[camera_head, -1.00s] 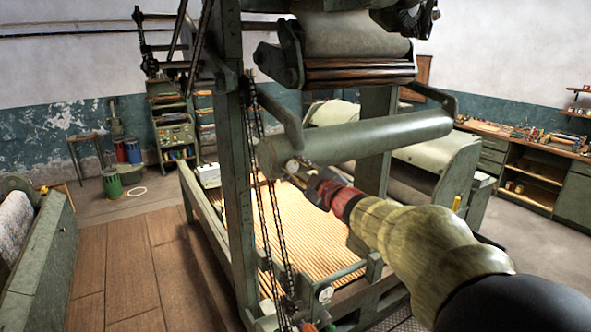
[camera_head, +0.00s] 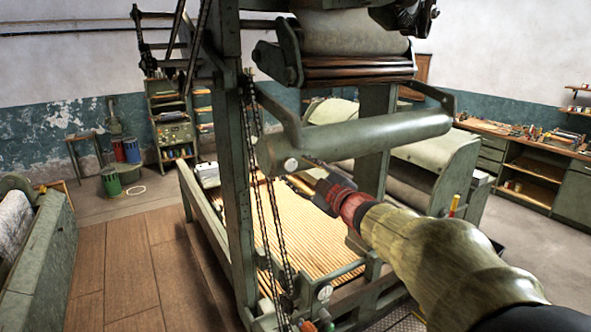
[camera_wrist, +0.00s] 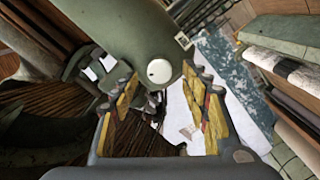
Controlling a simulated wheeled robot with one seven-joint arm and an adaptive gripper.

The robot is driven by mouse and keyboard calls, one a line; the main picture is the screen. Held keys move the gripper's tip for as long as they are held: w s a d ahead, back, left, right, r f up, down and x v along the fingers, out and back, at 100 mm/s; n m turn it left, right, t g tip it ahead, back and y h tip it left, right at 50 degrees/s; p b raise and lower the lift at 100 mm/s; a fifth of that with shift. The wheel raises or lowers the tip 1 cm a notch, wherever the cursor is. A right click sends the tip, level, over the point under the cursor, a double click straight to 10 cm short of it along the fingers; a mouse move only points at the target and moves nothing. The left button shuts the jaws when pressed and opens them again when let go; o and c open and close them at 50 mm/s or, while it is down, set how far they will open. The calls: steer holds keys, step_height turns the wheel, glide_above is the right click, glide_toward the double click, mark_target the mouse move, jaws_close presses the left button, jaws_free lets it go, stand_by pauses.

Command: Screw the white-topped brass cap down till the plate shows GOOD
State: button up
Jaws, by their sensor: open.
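The white-topped cap (camera_head: 291,164) sits at the left end of the green roller (camera_head: 360,136). Its round white face shows in the wrist view (camera_wrist: 159,71), set in the green roller end; hardly any brass side shows. My gripper (camera_wrist: 160,88) is open, with its yellow-padded fingers spread to either side below the cap and nothing between them. In the head view my gripper (camera_head: 306,176) is just right of the cap, apart from it in the picture. A small pale plate (camera_wrist: 183,40) is right of the cap on the green body; its lettering is too small to read.
Hanging chains (camera_head: 262,190) and a green upright (camera_head: 238,190) stand left of the cap. The slatted wooden bed (camera_head: 310,235) lies below. A round dial (camera_head: 325,293) and coloured knobs are on the lower frame. Wooden floor (camera_head: 115,250) is clear at left.

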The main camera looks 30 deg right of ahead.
steer(key=s, duration=0.8)
steer(key=shift+s+d, duration=0.15)
steer(key=shift+s, duration=0.15)
